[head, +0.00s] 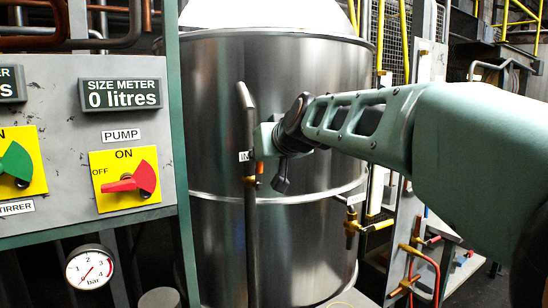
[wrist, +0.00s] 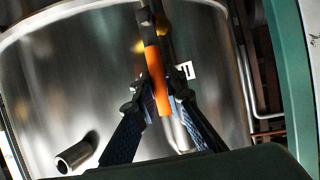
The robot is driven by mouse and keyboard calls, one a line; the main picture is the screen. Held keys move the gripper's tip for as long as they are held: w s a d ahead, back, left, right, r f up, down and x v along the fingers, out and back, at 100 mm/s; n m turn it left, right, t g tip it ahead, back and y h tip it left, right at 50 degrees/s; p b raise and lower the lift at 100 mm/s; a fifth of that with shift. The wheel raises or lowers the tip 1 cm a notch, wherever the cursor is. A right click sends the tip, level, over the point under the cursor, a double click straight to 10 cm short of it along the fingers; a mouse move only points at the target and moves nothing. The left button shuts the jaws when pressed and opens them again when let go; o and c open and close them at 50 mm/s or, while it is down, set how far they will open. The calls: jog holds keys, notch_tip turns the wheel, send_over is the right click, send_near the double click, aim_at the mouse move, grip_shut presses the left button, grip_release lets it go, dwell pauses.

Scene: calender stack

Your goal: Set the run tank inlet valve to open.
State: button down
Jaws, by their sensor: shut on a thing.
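The orange valve handle (wrist: 155,68) runs between my two fingers in the wrist view, on a dark pipe fitting at the top of that view. My gripper (wrist: 160,98) is shut on this handle. In the head view my gripper (head: 264,146) is at the vertical pipe (head: 251,225) in front of the steel tank, and a bit of the orange handle (head: 260,167) shows below it. A small white label (head: 244,156) beside the pipe is partly hidden; its text cannot be read. The valve body is mostly hidden by my gripper.
The large steel tank (head: 215,110) stands close behind the pipe. A grey panel at left carries the size meter reading 0 litres (head: 121,94), a red pump switch (head: 130,183) and a green switch (head: 16,162). A pressure gauge (head: 89,268) is below. Brass valves (head: 352,228) stand right.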

dwell(0.4)
jog(key=c, duration=2)
grip_release()
jog(key=shift+o, duration=0.2)
jog(key=shift+r, duration=0.1)
notch_tip(320, 180, up, 10)
jog(key=shift+a+f, duration=0.1)
